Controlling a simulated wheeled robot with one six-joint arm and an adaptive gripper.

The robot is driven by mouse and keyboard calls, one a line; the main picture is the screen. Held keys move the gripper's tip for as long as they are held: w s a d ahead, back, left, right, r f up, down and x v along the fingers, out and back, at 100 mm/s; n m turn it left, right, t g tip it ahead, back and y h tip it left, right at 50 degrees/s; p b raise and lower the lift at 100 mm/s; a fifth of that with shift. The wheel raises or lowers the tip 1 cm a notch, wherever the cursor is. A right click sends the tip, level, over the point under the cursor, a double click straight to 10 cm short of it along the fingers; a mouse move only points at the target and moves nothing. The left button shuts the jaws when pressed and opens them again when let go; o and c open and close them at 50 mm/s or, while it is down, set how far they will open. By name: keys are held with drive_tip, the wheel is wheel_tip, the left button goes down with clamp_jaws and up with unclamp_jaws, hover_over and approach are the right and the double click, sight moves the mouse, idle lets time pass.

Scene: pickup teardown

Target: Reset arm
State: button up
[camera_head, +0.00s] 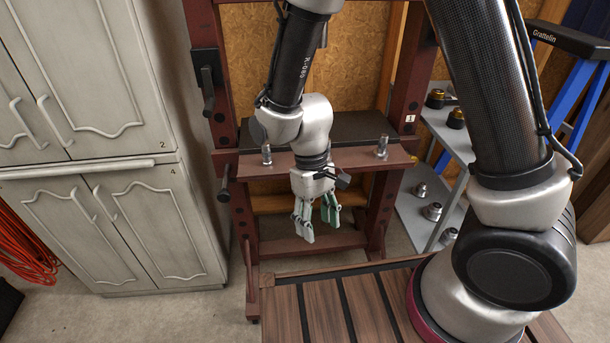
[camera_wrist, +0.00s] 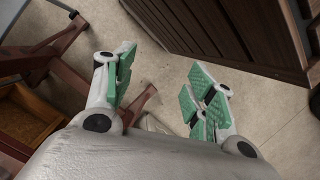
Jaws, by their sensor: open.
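My gripper (camera_head: 317,216) hangs pointing down in front of the dark red wooden stand (camera_head: 300,246), in the middle of the head view. Its green-padded fingers are apart with nothing between them. My arm comes down from the top and right of the head view, bent at the elbow.
Two small metal fittings (camera_head: 382,147) (camera_head: 267,155) stand on the stand's shelf. A grey cabinet (camera_head: 100,120) is at left. A grey metal shelf (camera_head: 418,222) with several metal parts and a blue ladder (camera_head: 570,110) are at right. Orange cable (camera_head: 25,250) hangs at far left.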

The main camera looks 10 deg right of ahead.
drive_tip(key=s+d+r+m+t, duration=0.2)
drive_tip(key=d+r+m+t, duration=0.1)
drive_tip(key=d+r, duration=1)
drive_tip(key=s+d+r+m+t, duration=0.2)
drive_tip(key=d+r+m+t, duration=0.1)
drive_tip(key=d+r, duration=1)
wheel_tip(320, 180, up, 2)
drive_tip(key=shift+s+d+r+t+y, duration=0.15)
drive_tip(key=shift+d+t+y, duration=0.25)
drive_tip(key=shift+t, duration=0.5)
